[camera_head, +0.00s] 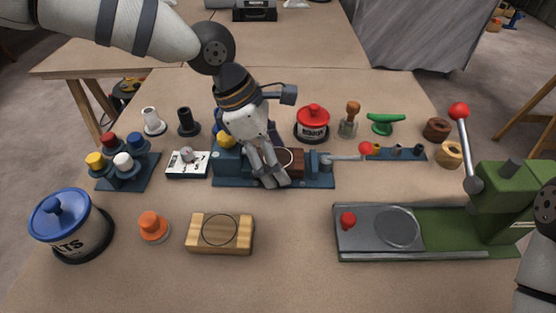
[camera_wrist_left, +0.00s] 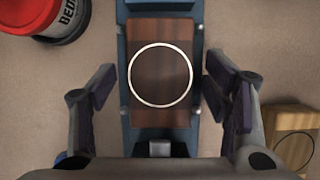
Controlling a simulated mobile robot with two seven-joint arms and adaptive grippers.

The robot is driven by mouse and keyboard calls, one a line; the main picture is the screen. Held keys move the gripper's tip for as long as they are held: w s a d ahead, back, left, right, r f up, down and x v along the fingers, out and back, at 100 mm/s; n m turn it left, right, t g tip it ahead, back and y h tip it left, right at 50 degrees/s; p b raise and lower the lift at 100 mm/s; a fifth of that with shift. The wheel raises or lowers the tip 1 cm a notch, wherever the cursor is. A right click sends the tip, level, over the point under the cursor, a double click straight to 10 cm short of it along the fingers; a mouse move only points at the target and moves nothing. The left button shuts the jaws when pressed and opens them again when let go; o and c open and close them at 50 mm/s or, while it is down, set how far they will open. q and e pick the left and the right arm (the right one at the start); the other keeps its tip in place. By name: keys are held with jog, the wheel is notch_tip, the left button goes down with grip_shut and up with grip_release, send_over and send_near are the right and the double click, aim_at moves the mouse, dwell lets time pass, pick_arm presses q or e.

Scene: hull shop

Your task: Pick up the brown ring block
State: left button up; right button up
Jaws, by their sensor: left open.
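The brown ring block (camera_head: 297,163), dark wood with a pale ring on top, sits in a blue vise (camera_head: 318,180) mid-table. In the left wrist view the whole top of the brown ring block (camera_wrist_left: 160,112) shows between the blue vise sides. My left gripper (camera_head: 275,184) reaches down over the block and hides part of it in the head view. In the left wrist view the left gripper (camera_wrist_left: 160,80) is open, with one finger on each side of the block and gaps between. My right gripper is out of view; only part of that arm shows at the lower right.
A light wooden block (camera_head: 220,247) with a dark ring lies in front of the vise. A red-lidded tin (camera_head: 312,124) stands behind it. A green press (camera_head: 500,200) with a red-knobbed lever is at right. A blue-lidded tin (camera_head: 80,232) and orange peg (camera_head: 153,226) stand left.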

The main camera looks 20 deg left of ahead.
pick_arm(q)
jog(key=shift+s+f, duration=0.1)
jog(key=c, duration=1.3)
